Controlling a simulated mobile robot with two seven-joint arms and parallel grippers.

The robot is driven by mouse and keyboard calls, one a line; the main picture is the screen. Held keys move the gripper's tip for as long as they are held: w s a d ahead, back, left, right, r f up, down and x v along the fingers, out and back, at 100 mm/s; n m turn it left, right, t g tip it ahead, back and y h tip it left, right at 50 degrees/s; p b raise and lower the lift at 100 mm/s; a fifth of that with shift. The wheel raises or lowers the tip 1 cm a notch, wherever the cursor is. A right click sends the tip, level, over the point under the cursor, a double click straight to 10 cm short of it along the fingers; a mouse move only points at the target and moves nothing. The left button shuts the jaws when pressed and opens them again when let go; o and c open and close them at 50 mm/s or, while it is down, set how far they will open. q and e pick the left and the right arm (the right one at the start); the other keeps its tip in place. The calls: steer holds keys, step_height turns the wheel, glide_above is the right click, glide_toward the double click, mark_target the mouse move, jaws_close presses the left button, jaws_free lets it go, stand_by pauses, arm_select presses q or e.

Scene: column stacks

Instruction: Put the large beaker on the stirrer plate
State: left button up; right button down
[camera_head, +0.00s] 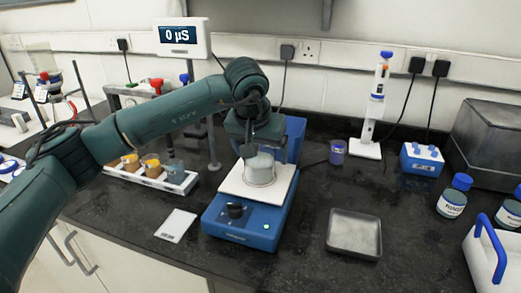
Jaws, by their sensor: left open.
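The large beaker (260,171), clear with a pale content, stands upright on the white top of the blue stirrer plate (236,186). My left gripper (257,150) is right above and around the beaker's upper part, pointing down, with its jaws open. Its fingertips are partly hidden against the beaker, so I cannot tell whether they touch it. My right gripper is not in view.
A rack with several small amber and blue vessels (186,184) stands left of the stirrer. A grey tray (354,234) lies to the right, and a white card (176,225) at the front left. A pipette stand (366,149) and a small purple-labelled pot (337,152) are behind right.

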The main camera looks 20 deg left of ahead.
arm_select(q)
steer(key=shift+r, duration=0.1)
steer(key=shift+r, duration=0.25)
steer(key=v, duration=1)
steer(key=shift+s+r+b, duration=0.1)
steer(key=shift+r+b, duration=0.2)
steer(key=shift+b, duration=0.05)
steer(key=shift+s+r, duration=0.25)
steer(key=shift+r, duration=0.25)
